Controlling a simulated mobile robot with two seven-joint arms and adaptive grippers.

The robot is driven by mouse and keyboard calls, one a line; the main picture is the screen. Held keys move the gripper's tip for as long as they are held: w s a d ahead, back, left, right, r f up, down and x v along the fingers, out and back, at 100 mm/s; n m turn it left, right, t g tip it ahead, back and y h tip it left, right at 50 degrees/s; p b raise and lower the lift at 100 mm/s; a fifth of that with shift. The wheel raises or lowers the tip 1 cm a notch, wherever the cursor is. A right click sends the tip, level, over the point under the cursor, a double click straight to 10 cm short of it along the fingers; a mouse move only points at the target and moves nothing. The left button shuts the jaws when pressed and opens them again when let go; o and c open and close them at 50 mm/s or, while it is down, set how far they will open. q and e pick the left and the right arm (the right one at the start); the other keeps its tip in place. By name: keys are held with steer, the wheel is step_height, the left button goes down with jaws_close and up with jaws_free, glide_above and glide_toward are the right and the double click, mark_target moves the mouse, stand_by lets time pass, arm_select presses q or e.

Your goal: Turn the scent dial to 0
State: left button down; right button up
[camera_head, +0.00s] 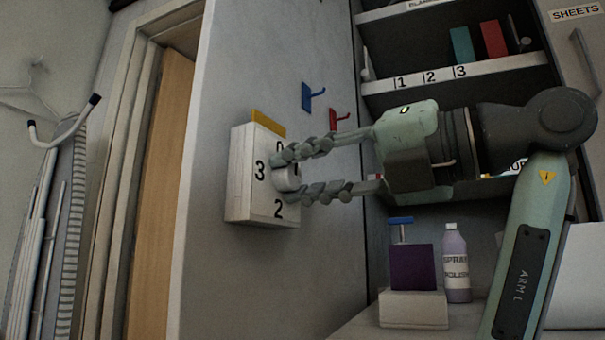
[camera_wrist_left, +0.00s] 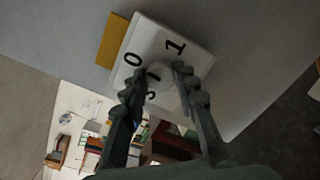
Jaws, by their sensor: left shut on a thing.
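The scent dial is a white box (camera_head: 245,190) on the grey wall panel, with 0 at its top, 3 at left and 2 at the bottom. Its round pale knob (camera_head: 287,179) stands out from the front face. My left gripper (camera_head: 281,181) is shut on the knob, one finger above and one below. In the left wrist view the box (camera_wrist_left: 190,45) shows 0 and 1 beyond the fingers, and the knob (camera_wrist_left: 160,82) lies between the fingertips. The fingers partly cover the face, and I cannot tell where the knob points. My right gripper is not in view.
A yellow piece (camera_head: 268,123) sits at the box's top. Blue (camera_head: 309,96) and red (camera_head: 335,120) hooks are on the panel nearby. Shelves (camera_head: 455,78) stand at right. Below the arm are a purple box (camera_head: 413,267) and a labelled bottle (camera_head: 456,265). An open doorway is at left.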

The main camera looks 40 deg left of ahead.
arm_select(q)
steer(key=shift+n, duration=0.6)
steer(key=c, duration=1.2)
jaws_free()
steer(key=shift+o, duration=0.2)
steer(key=d, duration=0.7)
steer(key=shift+w+d, duration=0.2)
steer(key=shift+d, duration=0.05)
